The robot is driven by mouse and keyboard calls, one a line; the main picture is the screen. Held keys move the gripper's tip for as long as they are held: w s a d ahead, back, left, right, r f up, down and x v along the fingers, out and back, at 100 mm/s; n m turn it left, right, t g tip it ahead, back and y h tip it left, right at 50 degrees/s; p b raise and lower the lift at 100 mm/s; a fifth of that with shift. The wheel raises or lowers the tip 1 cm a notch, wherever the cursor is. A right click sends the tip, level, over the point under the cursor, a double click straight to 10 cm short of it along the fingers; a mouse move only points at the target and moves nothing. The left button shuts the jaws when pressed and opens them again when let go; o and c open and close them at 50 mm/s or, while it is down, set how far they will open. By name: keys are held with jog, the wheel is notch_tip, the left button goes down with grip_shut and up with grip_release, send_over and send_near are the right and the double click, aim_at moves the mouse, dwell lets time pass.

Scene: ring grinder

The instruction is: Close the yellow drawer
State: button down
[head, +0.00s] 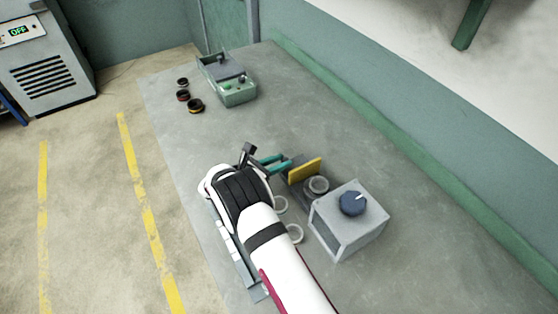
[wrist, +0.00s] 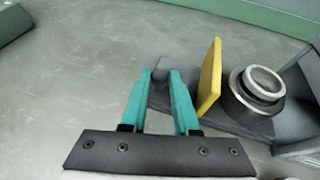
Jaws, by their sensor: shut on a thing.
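The yellow drawer front (head: 306,170) stands upright on a dark sliding base in front of the grey box (head: 352,215) with a blue knob. In the wrist view the yellow panel (wrist: 210,77) stands just right of my gripper (wrist: 160,72). The drawer is out, and a metal ring in a dark holder (wrist: 258,88) sits behind the panel, between it and the box. My gripper, also in the head view (head: 286,160), has its teal fingers around the outer end of the dark base (wrist: 159,95), shut on it. The exact contact is partly hidden by the fingers.
Loose pale rings (head: 294,234) lie beside my arm, left of the grey box. A green-and-grey device (head: 229,80) and several dark rings (head: 195,105) are at the far end of the bench. Bare bench (head: 340,120) lies beyond the drawer.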

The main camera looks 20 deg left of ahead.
aim_at(306, 191)
jog(key=s+d, duration=0.8)
jog(key=shift+s+d, duration=0.25)
jog(key=shift+s, duration=0.05)
jog(key=c, duration=0.7)
grip_release()
jog(key=shift+o, duration=0.2)
jog(key=shift+s+a+r, duration=0.1)
jog(key=shift+a, duration=0.05)
jog(key=v, duration=1.5)
jog(key=shift+r, duration=0.15)
jog(key=shift+s, duration=0.1)
